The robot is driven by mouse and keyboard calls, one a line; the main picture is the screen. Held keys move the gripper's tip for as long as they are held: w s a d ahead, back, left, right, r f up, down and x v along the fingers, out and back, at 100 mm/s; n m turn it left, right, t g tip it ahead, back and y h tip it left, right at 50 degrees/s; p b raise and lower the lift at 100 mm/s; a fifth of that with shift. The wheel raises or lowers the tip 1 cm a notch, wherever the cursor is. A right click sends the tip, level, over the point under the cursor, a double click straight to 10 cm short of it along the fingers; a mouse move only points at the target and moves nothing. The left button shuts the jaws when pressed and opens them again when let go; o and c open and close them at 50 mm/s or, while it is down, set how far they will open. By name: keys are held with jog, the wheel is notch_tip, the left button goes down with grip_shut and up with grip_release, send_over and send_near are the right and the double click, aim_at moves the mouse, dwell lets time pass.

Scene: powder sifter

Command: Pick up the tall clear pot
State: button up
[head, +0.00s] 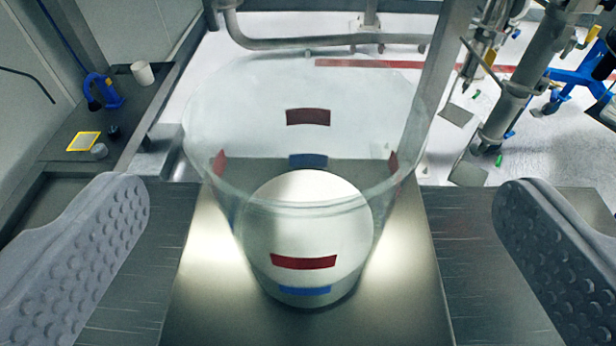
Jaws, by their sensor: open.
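The tall clear pot (305,225) stands upright in the middle of the head view, with red and blue marks on its wall. It rests on a shiny metal plate (205,310). Its round bottom looks pale through the clear wall. My gripper (322,225) is open, with one grey studded finger at the left edge and one at the right edge of the view. The pot shows between the two fingers, with a wide gap on each side. Neither finger touches it.
A dark side bench on the left holds a white cup (143,73), a blue tool (104,92) and a yellow-edged card (83,141). Metal pipes and a post (445,85) stand behind the pot. Metal equipment (515,95) stands at the back right on a pale floor.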

aim_at(308, 100)
jog(key=shift+x, duration=1.05)
jog(key=shift+a+p+x, duration=0.15)
jog(key=shift+p+x, duration=0.35)
jog(key=shift+x, duration=0.8)
jog(key=shift+a+p+x, duration=0.15)
jog(key=shift+p+x, duration=0.3)
jog(key=shift+x, duration=0.85)
jog(key=shift+s+f, duration=0.1)
jog(key=shift+c, duration=0.3)
jog(key=c, duration=1.4)
